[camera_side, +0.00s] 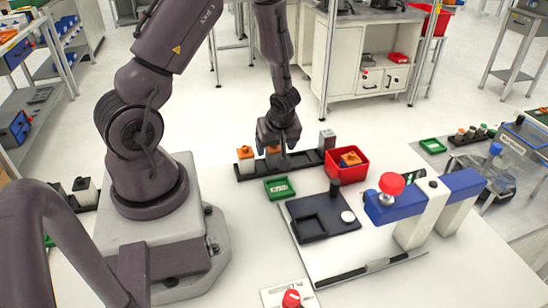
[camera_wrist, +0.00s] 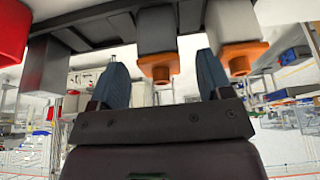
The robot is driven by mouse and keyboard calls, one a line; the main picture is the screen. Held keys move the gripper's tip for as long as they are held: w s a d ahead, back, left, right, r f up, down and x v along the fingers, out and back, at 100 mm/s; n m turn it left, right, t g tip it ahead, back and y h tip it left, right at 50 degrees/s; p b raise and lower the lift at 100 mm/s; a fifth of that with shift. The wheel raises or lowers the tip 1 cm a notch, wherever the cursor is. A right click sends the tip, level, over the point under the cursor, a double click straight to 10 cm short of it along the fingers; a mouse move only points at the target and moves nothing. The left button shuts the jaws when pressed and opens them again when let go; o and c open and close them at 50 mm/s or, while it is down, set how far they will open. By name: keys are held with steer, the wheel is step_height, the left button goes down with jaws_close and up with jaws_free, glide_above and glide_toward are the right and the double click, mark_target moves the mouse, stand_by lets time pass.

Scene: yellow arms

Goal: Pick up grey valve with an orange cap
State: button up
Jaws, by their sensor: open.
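Two valves with orange caps stand upright in a dark rack (camera_side: 303,159) in the side view. The grey valve (camera_side: 273,162) is the right one, partly covered by my gripper (camera_side: 280,148). The paler valve (camera_side: 246,165) stands to its left. In the wrist view the grey valve (camera_wrist: 157,35) shows with its orange cap (camera_wrist: 157,68) between the two blue-grey fingers of my gripper (camera_wrist: 160,66). The fingers are apart, one on each side of the cap, with visible gaps. The paler valve (camera_wrist: 230,22) is just outside the right finger there.
A red bin (camera_side: 347,177) with an orange-topped item stands right of the rack; a grey block (camera_side: 327,140) stands at the rack's right end. A green tray (camera_side: 280,188) and a dark fixture plate (camera_side: 325,228) lie in front. A blue-and-white device (camera_side: 420,215) stands at right.

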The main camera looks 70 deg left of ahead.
mark_target(274, 148)
steer(key=shift+x, duration=1.85)
steer(key=shift+c, duration=0.4)
steer(key=c, duration=1)
steer(key=shift+o, duration=0.2)
steer(key=shift+r, duration=0.15)
